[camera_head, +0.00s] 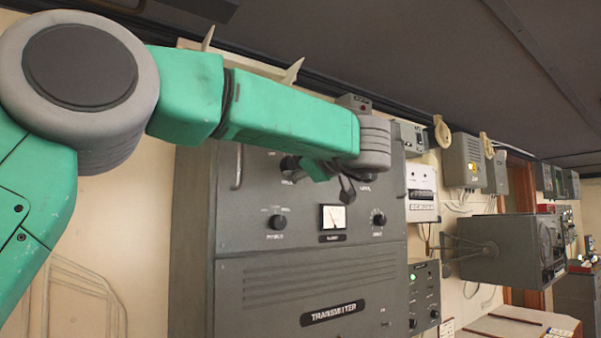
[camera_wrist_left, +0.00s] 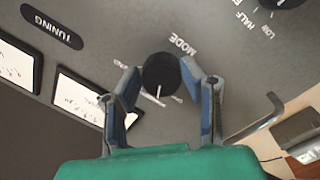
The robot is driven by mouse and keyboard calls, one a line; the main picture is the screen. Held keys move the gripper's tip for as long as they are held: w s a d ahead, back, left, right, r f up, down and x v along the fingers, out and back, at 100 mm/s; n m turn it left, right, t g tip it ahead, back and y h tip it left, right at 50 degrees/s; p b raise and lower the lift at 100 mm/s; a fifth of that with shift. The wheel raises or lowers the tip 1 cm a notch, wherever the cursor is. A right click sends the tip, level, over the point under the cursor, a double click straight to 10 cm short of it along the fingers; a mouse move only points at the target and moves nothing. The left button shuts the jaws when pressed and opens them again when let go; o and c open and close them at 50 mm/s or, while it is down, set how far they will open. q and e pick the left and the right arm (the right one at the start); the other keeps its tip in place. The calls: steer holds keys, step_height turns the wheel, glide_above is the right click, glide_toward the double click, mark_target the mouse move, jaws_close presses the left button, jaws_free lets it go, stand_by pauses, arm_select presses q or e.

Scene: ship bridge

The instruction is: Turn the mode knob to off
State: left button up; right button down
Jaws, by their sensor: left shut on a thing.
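The mode knob (camera_wrist_left: 158,74) is a round black knob on a grey panel, under the label MODE, in the left wrist view. A white pointer line on it points down in that view, with small white marks around it that I cannot read clearly. My left gripper (camera_wrist_left: 161,80) has its two blue-grey fingers on either side of the knob, shut on it. In the head view my left gripper (camera_head: 345,188) is at the upper right of the transmitter cabinet (camera_head: 230,275); my wrist and fingers hide the knob there. My right gripper is not in view.
A metal handle (camera_wrist_left: 262,118) stands out just right of the fingers in the wrist view. Another knob (camera_wrist_left: 288,3) sits at its upper right, and meters (camera_wrist_left: 85,98) lie left. In the head view, several wall boxes and a grey monitor unit (camera_head: 510,250) stand right of the cabinet.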

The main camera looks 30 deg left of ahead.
arm_select(q)
steer(key=n+b, duration=0.2)
steer(key=n, duration=0.1)
steer(key=shift+a+r, duration=0.1)
steer(key=shift+r, duration=0.05)
steer(key=shift+n+y+b, duration=0.4)
steer(key=shift+n+b, duration=1)
steer(key=shift+n, duration=0.6)
steer(key=shift+r, duration=0.1)
steer(key=o, duration=1.1)
steer(key=shift+c, duration=0.2)
steer(key=shift+o, duration=0.4)
steer(key=shift+s, duration=0.15)
steer(key=shift+a, duration=0.1)
